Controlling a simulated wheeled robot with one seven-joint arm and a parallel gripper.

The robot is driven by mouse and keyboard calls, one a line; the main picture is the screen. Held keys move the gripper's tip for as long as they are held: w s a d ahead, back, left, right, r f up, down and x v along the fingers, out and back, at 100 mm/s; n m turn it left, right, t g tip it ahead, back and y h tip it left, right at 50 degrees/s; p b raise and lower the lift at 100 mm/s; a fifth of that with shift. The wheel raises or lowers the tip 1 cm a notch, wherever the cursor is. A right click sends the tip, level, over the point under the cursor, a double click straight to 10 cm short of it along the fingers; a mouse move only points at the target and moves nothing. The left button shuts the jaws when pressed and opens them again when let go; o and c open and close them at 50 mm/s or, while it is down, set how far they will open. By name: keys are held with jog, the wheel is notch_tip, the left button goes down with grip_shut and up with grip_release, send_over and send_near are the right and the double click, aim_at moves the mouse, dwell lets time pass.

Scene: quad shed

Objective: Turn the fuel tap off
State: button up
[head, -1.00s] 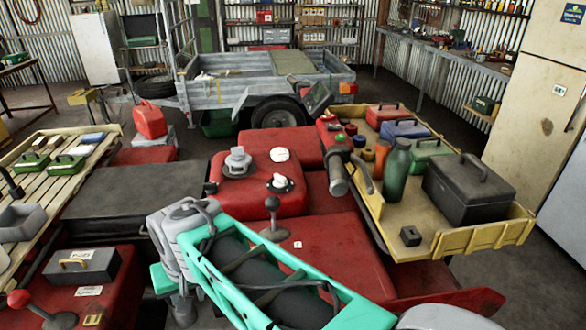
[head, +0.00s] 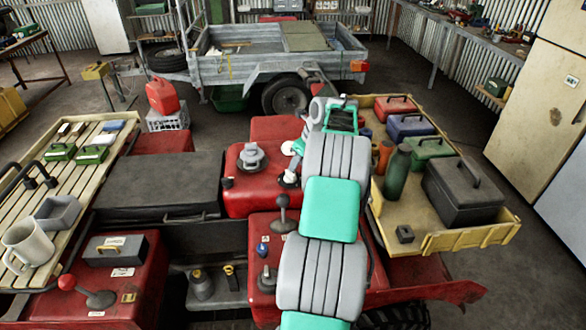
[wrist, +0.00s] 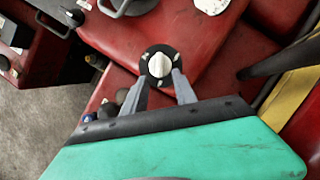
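The fuel tap is a round black plate with a white knob (wrist: 158,65), on the red bodywork. In the wrist view its knob lies just beyond my fingertips, its long axis roughly upright in the picture. Small white marks show around the plate. In the head view the tap (head: 288,181) is partly covered by my gripper (head: 292,169). My gripper (wrist: 160,77) is open, its two grey fingers apart at the lower left and lower right of the plate. I cannot tell whether the fingertips touch it.
A grey filler cap (head: 251,157) stands left of the tap. A white round cap (wrist: 212,5) lies beyond it. A black-knobbed lever (head: 283,215) rises nearby. The yellow tray (head: 440,214) on the right holds a green bottle (head: 396,172) and several boxes.

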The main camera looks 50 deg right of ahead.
aim_at(293, 174)
jog(key=p+x, duration=0.1)
jog(key=x, duration=0.4)
jog(key=shift+w+f, duration=0.1)
jog(key=shift+f, duration=0.3)
grip_shut()
